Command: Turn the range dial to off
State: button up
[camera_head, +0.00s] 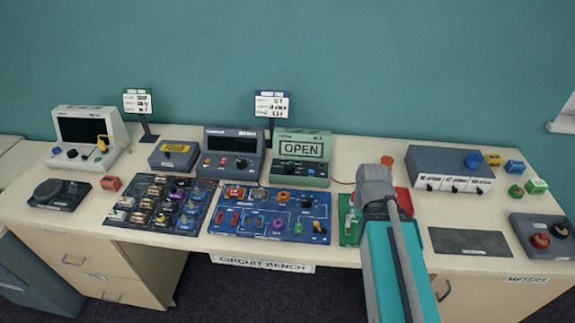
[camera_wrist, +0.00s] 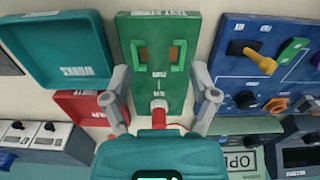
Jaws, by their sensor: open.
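My gripper (camera_head: 374,178) hangs over the right half of the bench. In the wrist view my gripper (camera_wrist: 161,82) is open, its fingers apart above the green board (camera_wrist: 182,22), with a red-and-white piece (camera_wrist: 158,106) showing between them. No dial is between the fingers. I cannot read which dial is the range dial. The green meter (camera_head: 301,171) shows OPEN and has small controls on its front. A yellow lever-shaped knob (camera_wrist: 262,62) sits on the blue circuit board (camera_wrist: 236,62); the knob (camera_head: 319,227) also shows in the head view.
A dark meter (camera_head: 230,143) and a white screened instrument (camera_head: 88,118) stand further left. A grey switch box (camera_head: 450,160) and a red-and-black button box (camera_head: 530,222) are right. A red box (camera_head: 404,202) is close beside my gripper. A dark mat (camera_head: 470,241) lies bare.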

jog(key=w+a+r+n+t+y+p, duration=0.1)
jog(key=w+a+r+n+p, duration=0.1)
jog(key=w+a+r, duration=0.3)
jog(key=w+a+n+t+p, duration=0.1)
jog(key=w+a+n+p, duration=0.15)
jog(key=w, duration=0.35)
jog(key=n+t+y+p, duration=0.2)
jog(key=n+p, duration=0.3)
send_near(289, 166)
notch_tip(289, 166, up, 4)
jog(key=shift+s+d+m, duration=0.25)
jog(key=shift+s+d, duration=0.1)
jog(key=shift+d, duration=0.05)
jog(key=shift+f+b, duration=0.15)
jog(key=shift+b, duration=0.2)
jog(key=b+x, duration=1.2)
jog(key=x, duration=0.1)
jog(key=shift+s+d+f, duration=0.1)
jog(key=shift+f, duration=0.15)
